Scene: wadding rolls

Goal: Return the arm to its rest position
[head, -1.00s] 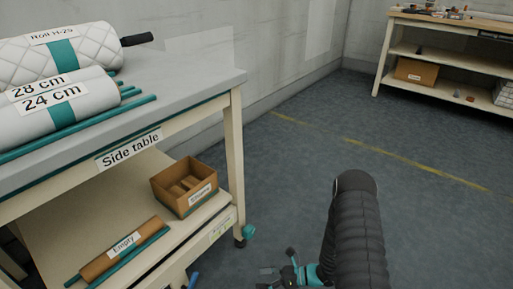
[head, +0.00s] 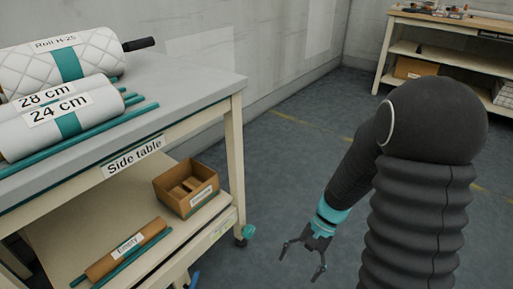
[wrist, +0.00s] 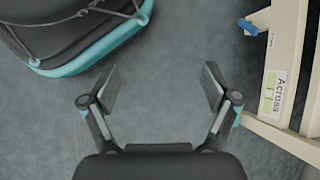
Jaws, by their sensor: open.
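My arm (head: 415,170) is bent at the right of the head view, its dark ribbed sleeve rising and then folding down to the left. My gripper (head: 302,262) hangs from it above the grey floor, to the right of the side table. In the wrist view my gripper (wrist: 158,92) has its two fingers spread wide with only bare floor between them. It holds nothing.
The side table (head: 205,92) stands at left with labelled rolls (head: 60,115) on top. Its lower shelf holds a cardboard box (head: 186,188) and an "Empty" roll (head: 128,248). A workbench (head: 450,25) is at the back right. Floor between is clear.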

